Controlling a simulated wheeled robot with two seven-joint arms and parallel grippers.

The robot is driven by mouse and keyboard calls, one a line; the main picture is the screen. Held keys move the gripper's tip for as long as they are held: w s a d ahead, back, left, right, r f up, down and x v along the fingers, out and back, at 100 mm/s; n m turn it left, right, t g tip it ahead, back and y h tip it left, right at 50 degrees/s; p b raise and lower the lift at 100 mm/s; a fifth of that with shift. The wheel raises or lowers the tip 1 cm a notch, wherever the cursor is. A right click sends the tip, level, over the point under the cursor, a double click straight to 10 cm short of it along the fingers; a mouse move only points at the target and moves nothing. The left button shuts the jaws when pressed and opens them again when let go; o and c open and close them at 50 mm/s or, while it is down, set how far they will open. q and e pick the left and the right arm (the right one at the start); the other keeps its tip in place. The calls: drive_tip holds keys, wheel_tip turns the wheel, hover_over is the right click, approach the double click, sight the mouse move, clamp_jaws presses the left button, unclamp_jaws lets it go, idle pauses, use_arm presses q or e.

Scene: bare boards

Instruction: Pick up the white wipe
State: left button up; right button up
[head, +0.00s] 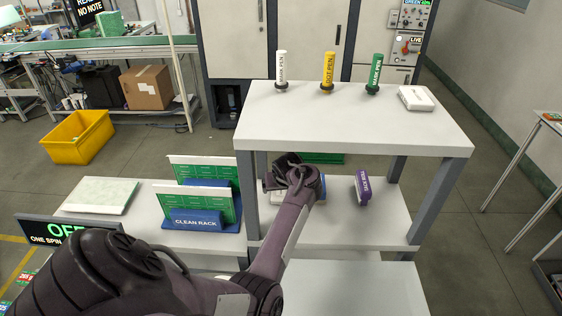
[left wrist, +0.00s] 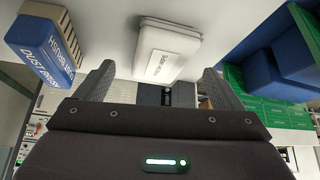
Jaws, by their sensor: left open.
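The white wipe (left wrist: 166,45) is a flat white block with dark lettering, on a pale surface in the left wrist view. My left gripper (left wrist: 158,72) is open, its two fingertips apart. The wipe appears between and beyond the fingertips, with nothing held. In the head view my left gripper (head: 287,178) is over the middle shelf and hides much of what lies under it, so I cannot make out the wipe clearly there. My right gripper is not in view.
A purple-labelled item (head: 362,188) stands on the middle shelf. The top shelf (head: 340,125) overhangs, bearing pens and a white box (head: 417,98).

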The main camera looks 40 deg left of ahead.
sight(281, 192)
use_arm(q)
drive_tip(key=x, duration=0.3)
drive_tip(key=shift+w+a+f, duration=0.2)
drive_tip(key=shift+w+a, duration=0.05)
drive_tip(key=shift+s+d+r, duration=0.1)
drive_tip(key=shift+c, duration=1.3)
drive_tip(key=c, duration=0.8)
